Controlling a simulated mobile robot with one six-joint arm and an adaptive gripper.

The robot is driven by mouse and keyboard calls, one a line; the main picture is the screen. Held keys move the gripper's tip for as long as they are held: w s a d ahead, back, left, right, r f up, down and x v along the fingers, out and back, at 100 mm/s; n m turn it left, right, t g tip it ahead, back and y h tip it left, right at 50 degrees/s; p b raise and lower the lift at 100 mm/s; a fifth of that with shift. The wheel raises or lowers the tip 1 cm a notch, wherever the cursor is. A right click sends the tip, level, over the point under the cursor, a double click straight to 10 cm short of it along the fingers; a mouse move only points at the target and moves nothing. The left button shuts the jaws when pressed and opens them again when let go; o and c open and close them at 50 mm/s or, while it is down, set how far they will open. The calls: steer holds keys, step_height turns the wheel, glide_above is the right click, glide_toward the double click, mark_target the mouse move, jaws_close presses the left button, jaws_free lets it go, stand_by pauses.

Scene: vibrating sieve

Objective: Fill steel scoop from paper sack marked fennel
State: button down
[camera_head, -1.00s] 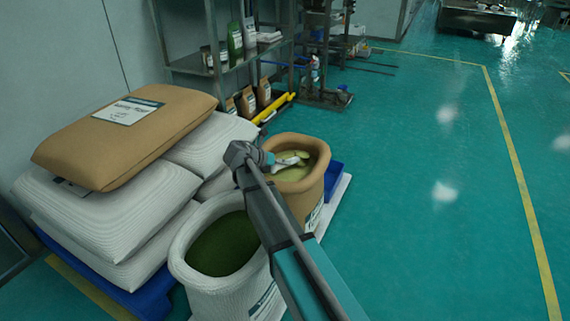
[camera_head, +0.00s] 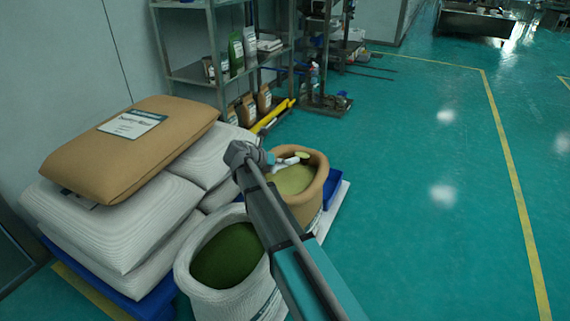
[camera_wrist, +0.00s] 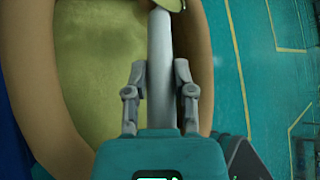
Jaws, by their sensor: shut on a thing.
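The open brown paper sack (camera_head: 320,192) stands at the pallet's right corner, filled with yellow-green grains (camera_head: 294,179). The label on its side is mostly hidden and unreadable. My gripper (camera_wrist: 159,78) is shut on the grey handle of the steel scoop (camera_wrist: 159,42) over the sack mouth. The sack's rim (camera_wrist: 38,70) and the grain surface (camera_wrist: 95,60) lie beneath it in the wrist view. The scoop's bowl (camera_wrist: 170,4) is cut off at the top edge there and shows yellow-green. In the head view, yellow-green also shows at the scoop's far end (camera_head: 302,155).
An open white sack (camera_head: 192,262) with dark green contents stands in front. Closed white sacks (camera_head: 95,240) and a brown one (camera_head: 170,130) are stacked on the blue pallet (camera_head: 135,305). A metal shelf (camera_head: 200,75) is behind. Floor to the right is clear.

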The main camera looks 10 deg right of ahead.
step_height(320, 180, up, 11)
steer(key=p, duration=1)
steer(key=shift+p, duration=0.35)
stand_by(0.7)
